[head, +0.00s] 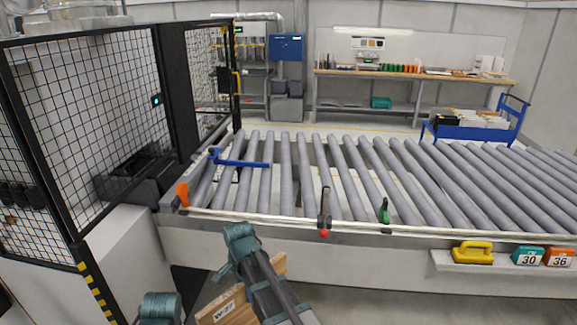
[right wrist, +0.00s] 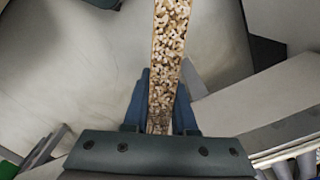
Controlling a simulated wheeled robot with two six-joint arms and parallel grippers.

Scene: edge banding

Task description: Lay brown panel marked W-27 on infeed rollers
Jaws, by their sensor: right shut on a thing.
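The brown panel (head: 211,316) is at the bottom of the head view, low in front of the roller table. In the right wrist view my right gripper (right wrist: 162,98) is shut on the panel (right wrist: 170,40), whose speckled chipboard edge runs away between the fingers. The infeed rollers (head: 285,172) are grey and lie beyond the panel, apart from it. My left gripper is not in view.
A blue bar (head: 240,163) lies over the left rollers. An orange piece (head: 182,194), a red-tipped lever (head: 324,208) and a green piece (head: 385,211) stand along the near rail. A mesh guard (head: 90,110) closes the left. A yellow-handled item (head: 472,251) sits on a front ledge.

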